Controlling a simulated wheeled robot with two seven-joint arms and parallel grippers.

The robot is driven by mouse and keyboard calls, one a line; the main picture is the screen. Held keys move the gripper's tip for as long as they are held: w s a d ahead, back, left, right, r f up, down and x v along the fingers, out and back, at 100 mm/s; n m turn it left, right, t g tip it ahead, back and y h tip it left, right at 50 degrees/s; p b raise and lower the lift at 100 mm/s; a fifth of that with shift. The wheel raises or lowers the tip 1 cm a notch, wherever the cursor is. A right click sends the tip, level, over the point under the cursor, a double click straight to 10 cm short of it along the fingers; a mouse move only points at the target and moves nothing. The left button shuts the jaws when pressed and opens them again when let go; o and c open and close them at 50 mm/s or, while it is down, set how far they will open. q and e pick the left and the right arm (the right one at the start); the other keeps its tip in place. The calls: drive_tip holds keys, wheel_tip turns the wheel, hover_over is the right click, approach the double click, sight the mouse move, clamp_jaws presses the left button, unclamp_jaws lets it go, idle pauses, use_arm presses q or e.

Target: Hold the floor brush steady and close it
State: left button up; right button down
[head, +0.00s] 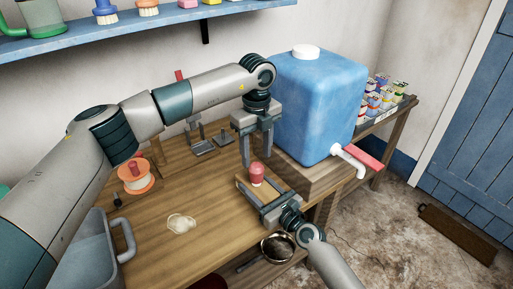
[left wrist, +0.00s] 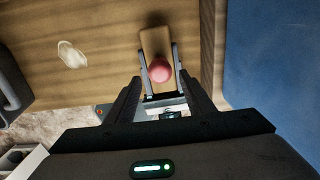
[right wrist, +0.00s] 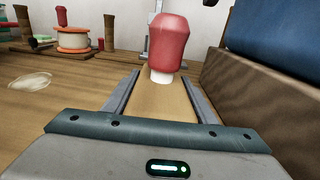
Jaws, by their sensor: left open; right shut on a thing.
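The floor brush shows as a flat wooden block (right wrist: 165,103) with a red knob (right wrist: 168,42) on a short white neck. In the head view the red knob (head: 257,173) stands upright near the bench's right edge. My right gripper (right wrist: 160,88) is shut on the block, one finger along each side; it also shows in the head view (head: 258,188). My left gripper (head: 257,157) is open, pointing down above the knob and apart from it. In the left wrist view the knob (left wrist: 160,70) lies just beyond the finger ends. The block's underside is hidden.
A blue tank (head: 318,105) with a white tap (head: 350,162) stands close to the right. An orange-and-white spool (head: 136,177), a pale puddle (head: 181,223) and a grey bin (head: 88,250) are left. A pan (head: 277,247) sits below the bench.

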sight(256, 165)
use_arm(q)
drive_tip(key=shift+f, duration=3.1)
